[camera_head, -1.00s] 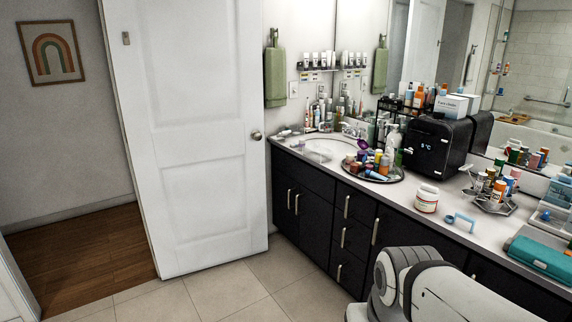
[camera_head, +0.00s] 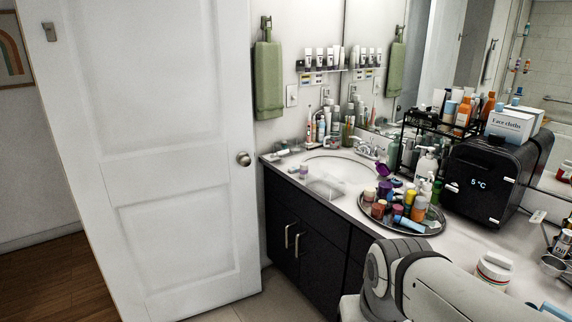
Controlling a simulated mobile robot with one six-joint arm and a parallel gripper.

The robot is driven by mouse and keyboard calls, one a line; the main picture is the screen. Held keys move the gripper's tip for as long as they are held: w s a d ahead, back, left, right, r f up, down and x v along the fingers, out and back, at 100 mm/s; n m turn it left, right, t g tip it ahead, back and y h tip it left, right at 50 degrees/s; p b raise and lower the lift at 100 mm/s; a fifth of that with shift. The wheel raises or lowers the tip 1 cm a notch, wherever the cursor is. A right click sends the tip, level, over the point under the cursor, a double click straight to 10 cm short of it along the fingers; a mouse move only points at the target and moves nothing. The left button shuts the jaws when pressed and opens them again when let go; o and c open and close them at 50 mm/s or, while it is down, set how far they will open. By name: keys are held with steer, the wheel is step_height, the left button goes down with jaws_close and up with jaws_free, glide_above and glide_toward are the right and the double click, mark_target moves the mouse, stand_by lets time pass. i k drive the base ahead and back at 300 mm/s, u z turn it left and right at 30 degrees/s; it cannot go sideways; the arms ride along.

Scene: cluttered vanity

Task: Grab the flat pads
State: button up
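I cannot pick out flat pads with certainty. A white tub with a red-banded label (camera_head: 493,270) stands on the counter at the lower right; its lettering is too small to read. A white box labelled "Face cloths" (camera_head: 509,124) sits on top of the black mini fridge (camera_head: 486,182). A clear see-through item (camera_head: 327,188) lies at the front edge of the sink; its contents cannot be told. My gripper is out of view; only my grey and white arm shows at the bottom, in front of the cabinet.
A round dark tray (camera_head: 440,232) crowded with bottles and jars stands right of the sink (camera_head: 340,168). Bottles line the back wall and a black rack (camera_head: 432,122). A white door (camera_head: 175,150) stands at the left. The counter between tray and tub has some bare room.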

mark_target(295, 169)
steer(key=z, duration=0.05)
steer(key=k, duration=0.85)
steer(key=u, duration=1)
steer(key=i, duration=3.1)
steer(key=z, duration=1.25)
steer(key=i, duration=1)
steer(key=z, duration=0.7)
steer(key=k, duration=0.75)
steer(key=z, duration=0.1)
